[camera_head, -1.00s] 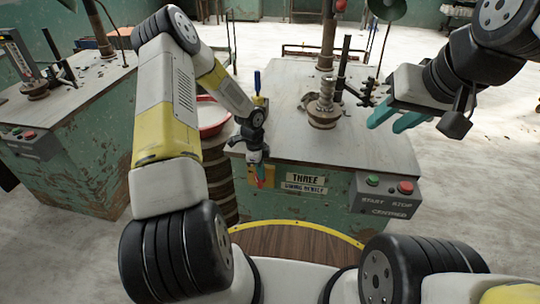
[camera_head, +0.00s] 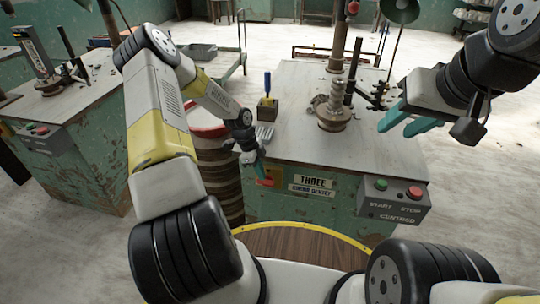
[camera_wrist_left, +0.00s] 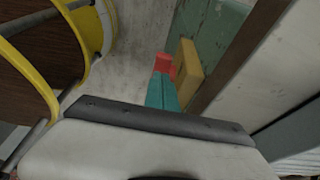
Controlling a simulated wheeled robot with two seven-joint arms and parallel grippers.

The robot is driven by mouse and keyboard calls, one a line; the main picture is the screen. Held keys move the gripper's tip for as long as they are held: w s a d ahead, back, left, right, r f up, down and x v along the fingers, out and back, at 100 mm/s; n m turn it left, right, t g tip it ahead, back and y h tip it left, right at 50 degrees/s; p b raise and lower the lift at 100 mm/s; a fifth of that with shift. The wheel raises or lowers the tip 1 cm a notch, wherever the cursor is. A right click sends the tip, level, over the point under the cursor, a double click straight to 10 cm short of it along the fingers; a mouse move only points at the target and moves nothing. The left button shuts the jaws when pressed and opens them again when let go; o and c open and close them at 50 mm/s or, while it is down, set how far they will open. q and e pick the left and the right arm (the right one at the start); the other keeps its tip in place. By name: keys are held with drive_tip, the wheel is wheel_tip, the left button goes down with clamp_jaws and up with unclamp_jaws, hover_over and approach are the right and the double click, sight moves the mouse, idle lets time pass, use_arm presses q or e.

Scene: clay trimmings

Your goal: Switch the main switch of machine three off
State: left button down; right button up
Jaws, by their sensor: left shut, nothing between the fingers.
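Machine three (camera_head: 350,205) stands in front of me, a worn green cabinet with a grey top and a "THREE" sign (camera_head: 312,181). Its main switch, a red handle (camera_head: 268,177) on a yellow box, sits on the front face left of the sign. In the left wrist view the red handle (camera_wrist_left: 165,64) stands out from the yellow box (camera_wrist_left: 187,65). My left gripper (camera_head: 259,168) is shut and empty, its teal fingertips (camera_wrist_left: 161,88) at the red handle. I cannot tell whether they touch it. My right gripper (camera_head: 404,121) is open and empty above the machine's right side.
A grey box with green and red buttons (camera_head: 397,198) is at the front right corner. A spindle (camera_head: 333,105) and a blue-handled tool in a block (camera_head: 267,100) stand on top. A red-rimmed drum (camera_head: 205,130) stands left, close to my left arm. Another machine (camera_head: 75,150) is further left.

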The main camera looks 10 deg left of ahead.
use_arm(q)
drive_tip(key=shift+r, duration=0.1)
drive_tip(key=shift+r, duration=0.75)
